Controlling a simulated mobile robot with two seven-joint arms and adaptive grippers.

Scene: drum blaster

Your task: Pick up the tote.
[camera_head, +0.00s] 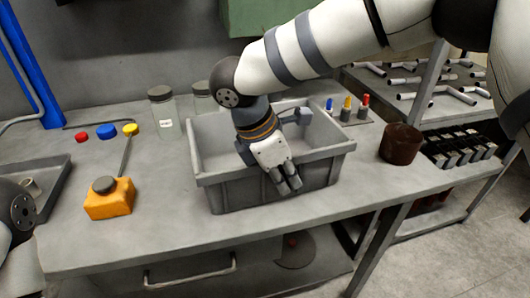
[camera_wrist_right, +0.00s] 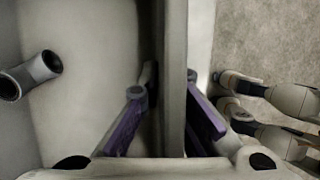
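The tote (camera_head: 325,166) is a grey open bin standing on the grey workbench, near its front edge. My right gripper (camera_head: 284,180) reaches down over the tote's near wall. In the right wrist view, its two purple-padded fingers (camera_wrist_right: 170,95) stand on either side of the tote wall (camera_wrist_right: 172,40), their tips close against it, so it looks shut on the wall. A grey pipe-like piece (camera_wrist_right: 32,74) lies inside the tote; part of the inside is hidden by my arm. My left gripper is not in view.
An orange block with a dark knob (camera_head: 109,198) stands left of the tote. Jars (camera_head: 164,112) stand behind it. A brown cup (camera_head: 400,144) and coloured markers (camera_head: 347,108) are to the right. A dark tray (camera_head: 58,180) is at far left.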

